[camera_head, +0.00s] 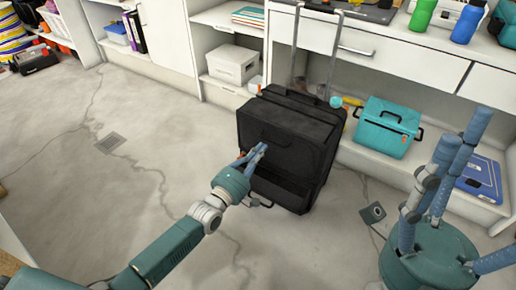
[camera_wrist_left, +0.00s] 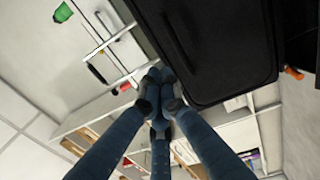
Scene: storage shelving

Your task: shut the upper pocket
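The black suitcase (camera_head: 318,165) stands upright on the floor in front of the shelving, its pull handle raised. Its upper front pocket panel (camera_head: 285,130) has a strap handle and seems to stand out from the body; how far it is open is hard to tell. A lower section (camera_head: 283,188) lies below it. My left gripper (camera_head: 261,149) is at the front left of the suitcase, fingers together; contact is unclear. In the left wrist view the fingertips (camera_wrist_left: 156,76) meet beside a dark suitcase panel (camera_wrist_left: 205,45). My right gripper (camera_head: 450,165) is at the right, fingers spread and empty.
A teal case (camera_head: 388,127) and a blue box (camera_head: 482,178) sit on the low shelf at the right. A white box (camera_head: 233,64) is on the shelf behind. A small grey item (camera_head: 373,212) lies on the floor near my right gripper. The floor (camera_head: 100,190) at left is clear.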

